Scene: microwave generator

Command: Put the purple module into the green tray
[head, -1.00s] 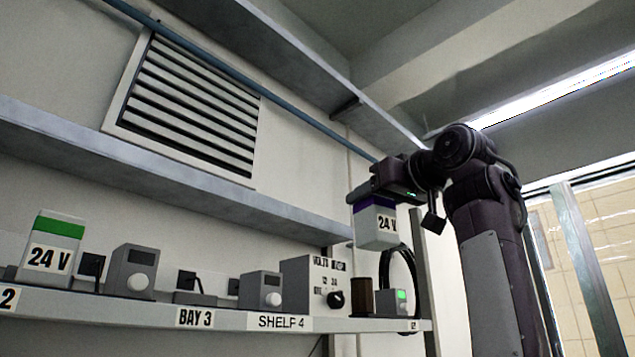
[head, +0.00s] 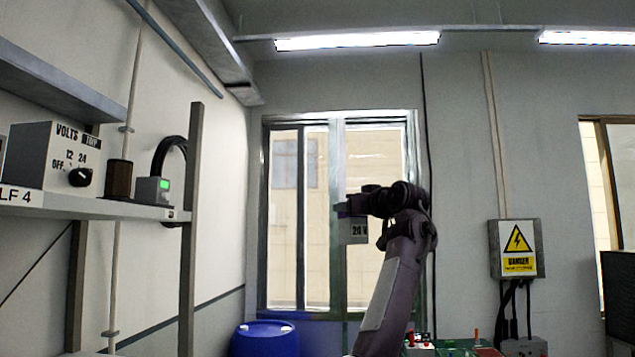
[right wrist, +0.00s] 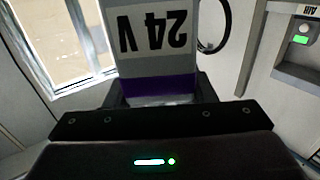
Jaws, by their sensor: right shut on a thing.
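The purple module (head: 353,231) is a pale grey block with a "24 V" label and a purple band at its top. My right gripper (head: 350,209) is shut on its purple end and holds it hanging in the air in front of the window. In the right wrist view the module (right wrist: 158,52) sits between the fingers, its label upside down. A green surface (head: 462,344), perhaps the green tray, shows at the bottom edge of the head view, right of my arm. It is mostly cut off and small items stand by it. My left gripper is not in view.
A shelf (head: 110,206) on the left carries a volts selector box (head: 47,157) and a small unit with a green light (head: 152,191). A blue drum (head: 264,338) stands below the window. A danger box (head: 516,249) hangs on the back wall.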

